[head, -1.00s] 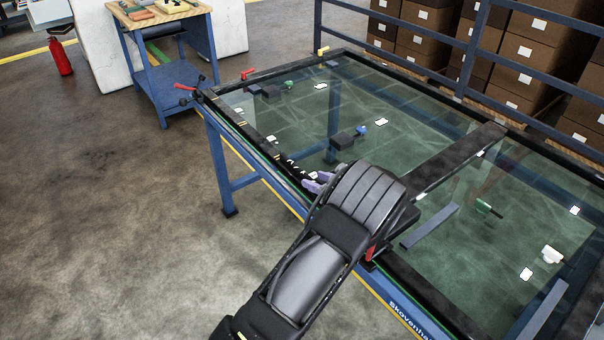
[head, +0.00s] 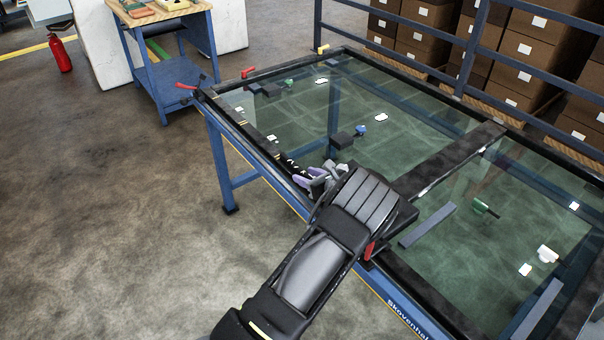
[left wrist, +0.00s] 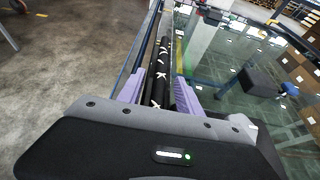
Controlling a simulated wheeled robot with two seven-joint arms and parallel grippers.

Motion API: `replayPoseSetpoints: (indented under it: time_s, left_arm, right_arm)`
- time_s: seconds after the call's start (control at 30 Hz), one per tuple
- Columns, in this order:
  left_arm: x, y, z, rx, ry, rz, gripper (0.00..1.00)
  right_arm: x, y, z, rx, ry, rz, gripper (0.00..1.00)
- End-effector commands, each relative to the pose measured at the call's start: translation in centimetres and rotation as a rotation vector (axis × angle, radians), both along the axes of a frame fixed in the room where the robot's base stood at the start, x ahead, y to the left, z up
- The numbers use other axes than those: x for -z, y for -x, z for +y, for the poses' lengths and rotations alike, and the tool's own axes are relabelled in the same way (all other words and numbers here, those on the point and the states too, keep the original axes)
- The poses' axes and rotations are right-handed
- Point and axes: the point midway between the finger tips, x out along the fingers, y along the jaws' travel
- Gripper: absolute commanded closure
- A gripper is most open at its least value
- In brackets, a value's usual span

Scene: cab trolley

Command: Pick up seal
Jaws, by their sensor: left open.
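The seal appears to be the black roll with white ties (left wrist: 161,72), lying along the near left edge of the glass-topped frame. In the head view a small part of it with white marks (head: 291,162) shows just beyond my left gripper (head: 313,176). In the left wrist view my left gripper (left wrist: 159,92) is open, with one purple finger on each side of the roll. I cannot tell whether the fingers touch it. The near end of the roll is hidden behind the gripper body. My right gripper is not in view.
The glass-topped frame (head: 455,163) has a dark crossbar and a blue rail behind it. A dark block (head: 341,141), a blue knob (head: 361,130) and a red handle (head: 369,250) are near my gripper. Floor to the left is clear up to a blue cart (head: 168,78).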

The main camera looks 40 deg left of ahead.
Motion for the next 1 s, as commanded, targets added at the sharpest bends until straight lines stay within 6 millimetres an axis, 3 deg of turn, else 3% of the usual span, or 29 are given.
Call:
replayPoseSetpoints:
  time_s: [0.17, 0.67, 1.0]
  left_arm:
    - [-0.02, 0.00, -0.01, 0.000, 0.000, 0.000, 0.60]
    - [-0.03, 0.00, -0.01, 0.000, 0.000, 0.000, 1.00]
    - [-0.06, -0.01, 0.00, 0.000, -0.001, 0.000, 1.00]
  right_arm:
    - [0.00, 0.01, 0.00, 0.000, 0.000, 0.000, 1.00]
    - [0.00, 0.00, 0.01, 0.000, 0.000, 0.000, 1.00]
    - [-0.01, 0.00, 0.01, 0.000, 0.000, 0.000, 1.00]
